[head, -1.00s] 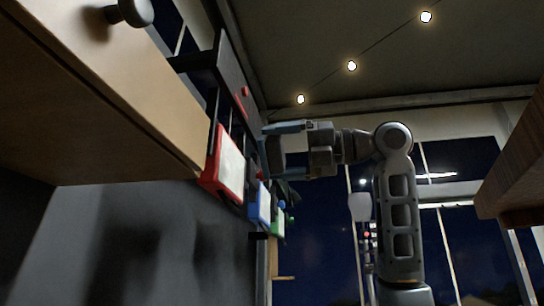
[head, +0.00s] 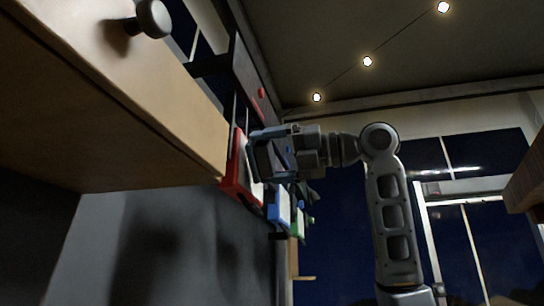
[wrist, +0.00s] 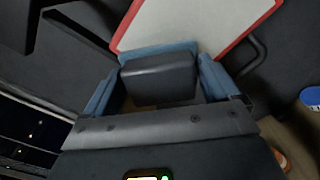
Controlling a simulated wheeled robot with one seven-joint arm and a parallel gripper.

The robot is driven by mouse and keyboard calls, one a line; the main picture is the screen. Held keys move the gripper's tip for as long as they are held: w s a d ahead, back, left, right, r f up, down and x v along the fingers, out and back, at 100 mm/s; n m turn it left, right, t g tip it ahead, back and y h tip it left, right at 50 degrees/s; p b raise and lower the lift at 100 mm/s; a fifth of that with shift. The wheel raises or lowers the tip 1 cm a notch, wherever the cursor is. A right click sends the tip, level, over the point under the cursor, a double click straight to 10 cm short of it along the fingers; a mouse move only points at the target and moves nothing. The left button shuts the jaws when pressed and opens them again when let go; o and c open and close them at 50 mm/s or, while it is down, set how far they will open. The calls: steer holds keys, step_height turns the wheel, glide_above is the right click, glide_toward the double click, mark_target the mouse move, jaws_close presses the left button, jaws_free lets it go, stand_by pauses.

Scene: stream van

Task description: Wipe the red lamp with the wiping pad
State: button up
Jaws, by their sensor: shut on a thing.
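The red lamp (head: 240,183) has a red frame and a pale panel and is mounted beside the wooden cabinet. It also fills the top of the wrist view (wrist: 195,22). My gripper (head: 262,150), with blue fingers, is in front of the red lamp and hides part of its panel in the head view. It is shut on the wiping pad, a dark grey block (wrist: 158,80) between the fingers in the wrist view. The pad overlaps the lower part of the lamp panel there; I cannot tell whether it touches.
The wooden cabinet (head: 100,100) with a round knob (head: 153,18) overhangs at the left. A blue lamp (head: 279,208) and a green lamp (head: 298,223) are just beyond the red one. A dark bracket (head: 245,70) is above. A wooden edge (head: 528,185) is at the far right.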

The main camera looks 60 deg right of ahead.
steer(key=shift+x, duration=1.05)
stand_by(0.5)
steer(key=shift+w+d+p, duration=0.3)
steer(key=shift+d+p, duration=0.1)
steer(key=shift+d, duration=0.55)
steer(key=shift+w+d+p, duration=0.25)
steer(key=shift+d+p, duration=0.1)
steer(key=shift+d, duration=0.6)
steer(key=shift+w, duration=0.15)
steer(key=shift+s+a+b, duration=0.25)
steer(key=shift+a+b, duration=0.05)
steer(key=shift+a, duration=0.7)
steer(key=shift+s+a+b, duration=0.25)
steer(key=shift+s+a, duration=0.05)
steer(key=shift+a, duration=0.75)
steer(key=shift+s, duration=0.1)
steer(key=shift+v, duration=2.95)
steer(key=shift+d, duration=0.1)
